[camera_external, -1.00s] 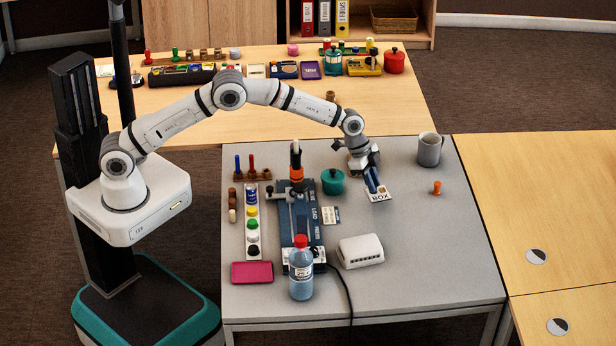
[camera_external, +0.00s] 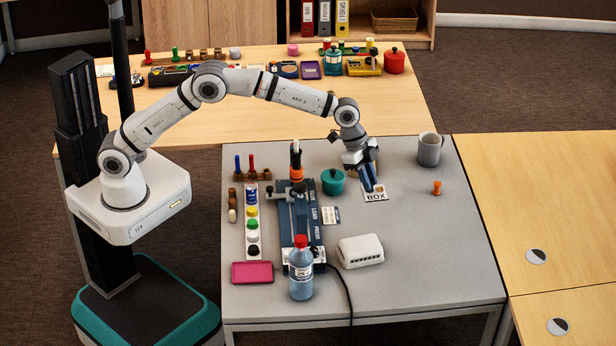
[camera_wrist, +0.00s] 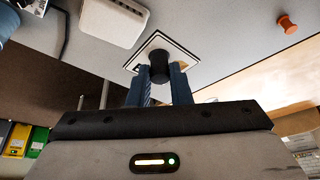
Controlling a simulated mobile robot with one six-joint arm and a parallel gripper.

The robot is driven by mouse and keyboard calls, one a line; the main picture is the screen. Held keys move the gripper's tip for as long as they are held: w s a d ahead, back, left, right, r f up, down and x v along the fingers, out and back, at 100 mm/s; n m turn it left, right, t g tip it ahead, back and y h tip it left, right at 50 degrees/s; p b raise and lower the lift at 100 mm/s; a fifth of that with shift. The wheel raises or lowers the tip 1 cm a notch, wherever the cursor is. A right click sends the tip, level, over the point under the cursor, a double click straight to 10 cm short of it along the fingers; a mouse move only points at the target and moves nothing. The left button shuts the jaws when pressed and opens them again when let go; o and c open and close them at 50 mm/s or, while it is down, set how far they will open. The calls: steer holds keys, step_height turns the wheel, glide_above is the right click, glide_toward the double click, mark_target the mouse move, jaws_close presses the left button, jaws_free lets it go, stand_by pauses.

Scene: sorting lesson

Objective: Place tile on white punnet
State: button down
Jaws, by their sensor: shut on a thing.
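The tile (camera_external: 376,197) is a flat white plate with a dark border and the word BOX. In the wrist view, the tile (camera_wrist: 181,47) has a dark round knob standing on it. My gripper (camera_external: 371,187) is shut on this knob, with its blue fingers on either side in the wrist view (camera_wrist: 160,78). I cannot tell whether the tile is clear of the grey table. The white punnet (camera_external: 360,251) seems to be the small white box with a slotted side, nearer the front. It also shows in the wrist view (camera_wrist: 114,20), apart from the tile.
A teal pot (camera_external: 333,182) stands left of my gripper, a grey mug (camera_external: 429,150) and an orange peg (camera_external: 437,187) to the right. A blue press (camera_external: 301,225) and a bottle (camera_external: 301,275) stand left of the punnet. The table's right front is clear.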

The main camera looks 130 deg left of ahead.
steer(key=w+d+f, duration=0.2)
steer(key=w+d, duration=0.1)
steer(key=d, duration=0.5)
glide_above(360, 244)
steer(key=s, duration=0.2)
steer(key=shift+m+h, duration=0.3)
steer(key=shift+m, duration=0.1)
step_height(360, 244, down, 5)
steer(key=shift+w+f+p, duration=0.1)
steer(key=shift+w+p, duration=0.05)
steer(key=shift+p, duration=0.15)
steer(key=shift+f, duration=2)
steer(key=shift+f, duration=0.1)
steer(key=shift+f, duration=0.15)
steer(key=c, duration=1.3)
jaws_free()
